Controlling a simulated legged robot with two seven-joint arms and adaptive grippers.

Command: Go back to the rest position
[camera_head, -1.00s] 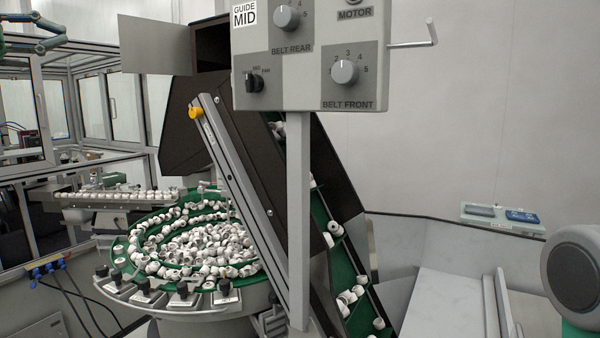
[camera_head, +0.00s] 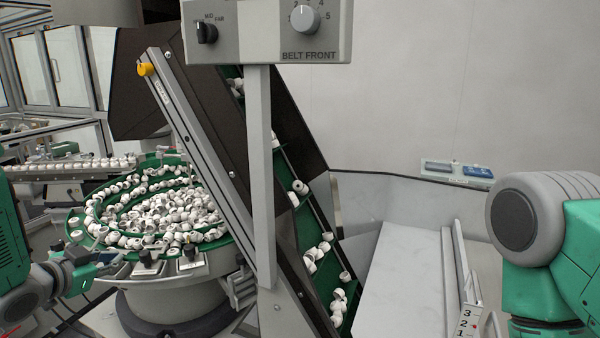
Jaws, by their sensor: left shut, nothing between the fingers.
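My left gripper (camera_head: 92,268) is at the lower left, in front of the near rim of the round green feeder bowl (camera_head: 72,226). Its fingers are shut with nothing visible between them. The left arm comes in from the left edge. My right arm shows at the right edge as a grey and green joint, and its gripper is out of view. The bowl holds many white caps (camera_head: 185,207).
A control panel (camera_head: 262,30) with knobs hangs on a grey post (camera_head: 262,180) in the middle. An inclined green belt (camera_head: 308,225) carries white caps behind it. A pale slanted chute (camera_head: 400,285) lies at right. A blue device (camera_head: 477,172) rests behind.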

